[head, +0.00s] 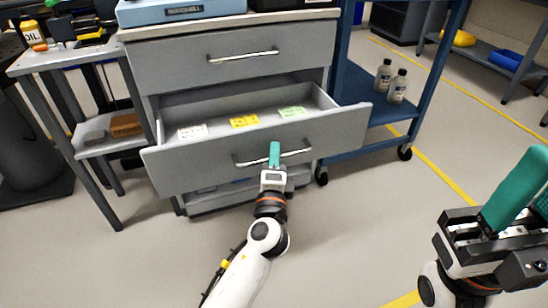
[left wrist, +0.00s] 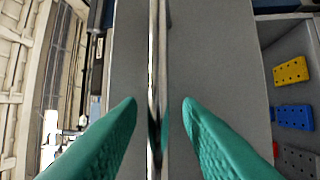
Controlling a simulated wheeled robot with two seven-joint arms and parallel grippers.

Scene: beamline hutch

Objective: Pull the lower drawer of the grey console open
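The grey console (head: 238,20) stands ahead in the head view. Its upper drawer (head: 190,65) is shut. Its lower drawer (head: 205,165) stands well out, with white, yellow and green labelled cards inside. My left gripper (head: 274,152) is at the middle of the lower drawer's bar handle (head: 298,154). In the left wrist view the handle (left wrist: 154,60) runs between the two parted teal fingers, and a gap shows on both sides. My right gripper (head: 518,190) is at the right edge, away from the console; its fingertips are partly cut off.
A blue cart (head: 355,95) with two bottles (head: 397,86) stands right of the console. A small grey side table (head: 50,58) stands at the left. The floor in front is clear. In the left wrist view, yellow (left wrist: 291,71) and blue (left wrist: 296,117) perforated blocks lie in a grey compartment.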

